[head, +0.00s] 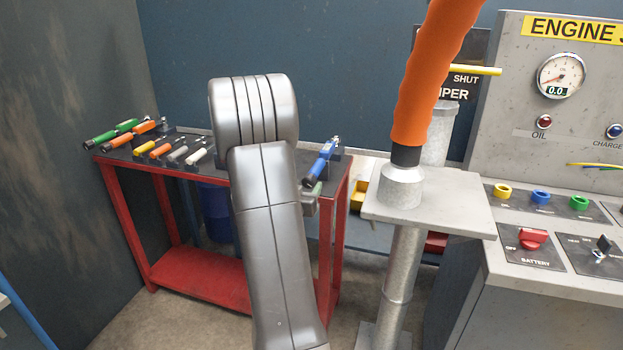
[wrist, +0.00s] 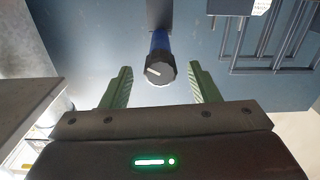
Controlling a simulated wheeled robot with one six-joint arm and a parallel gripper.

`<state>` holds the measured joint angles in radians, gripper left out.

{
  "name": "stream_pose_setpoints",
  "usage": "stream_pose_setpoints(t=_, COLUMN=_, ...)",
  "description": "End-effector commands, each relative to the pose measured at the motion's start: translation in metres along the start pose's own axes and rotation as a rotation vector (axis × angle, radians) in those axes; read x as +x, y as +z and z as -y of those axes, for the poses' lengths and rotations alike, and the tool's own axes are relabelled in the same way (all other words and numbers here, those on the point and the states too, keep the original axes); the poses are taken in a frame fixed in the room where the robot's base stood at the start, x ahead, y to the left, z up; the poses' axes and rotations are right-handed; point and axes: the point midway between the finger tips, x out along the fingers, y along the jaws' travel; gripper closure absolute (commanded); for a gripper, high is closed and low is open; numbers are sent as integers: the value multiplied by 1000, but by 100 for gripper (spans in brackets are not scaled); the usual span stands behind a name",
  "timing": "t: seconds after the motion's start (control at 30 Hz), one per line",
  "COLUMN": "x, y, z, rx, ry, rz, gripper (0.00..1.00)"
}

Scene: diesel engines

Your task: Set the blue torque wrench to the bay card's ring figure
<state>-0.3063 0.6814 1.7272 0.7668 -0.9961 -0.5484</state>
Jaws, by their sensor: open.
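The blue torque wrench (head: 320,166) lies at the right end of the red bench, on a dark holder. In the wrist view its blue handle (wrist: 160,40) points at the camera, ending in a dark faceted knob (wrist: 159,71) with a white mark. My gripper (wrist: 160,67) is open, its two green fingers on either side of the knob in the picture, with gaps on both sides. I cannot tell whether the tips reach the knob. In the head view my grey arm hides most of the gripper; a greenish finger shows near the handle. No bay card is identifiable.
The red bench (head: 200,277) also holds green, orange, yellow and grey-handled tools on its left. Right of my arm stands a grey pedestal (head: 470,205) with an orange hose (head: 425,80). A grey engine console (head: 510,130) with a gauge and knobs is at far right.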

Motion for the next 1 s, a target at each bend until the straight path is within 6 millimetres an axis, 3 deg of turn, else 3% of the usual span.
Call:
stream_pose_setpoints(t=0.1, x=24, y=0, z=-1, rx=0, ry=2, rz=0, gripper=45)
stream_pose_setpoints(t=0.3, x=47, y=0, z=0, rx=0, ry=0, rz=1, gripper=45)
stream_pose_setpoints(t=0.67, x=53, y=0, z=0, rx=-1, ry=-1, rz=0, gripper=45)
stream_pose_setpoints(t=0.77, x=53, y=0, z=0, rx=0, ry=-1, rz=0, gripper=58)
stream_pose_setpoints(t=0.9, x=53, y=0, z=0, rx=0, ry=-1, rz=0, gripper=86)
stream_pose_setpoints(t=1.0, x=53, y=0, z=0, rx=0, ry=-1, rz=0, gripper=89)
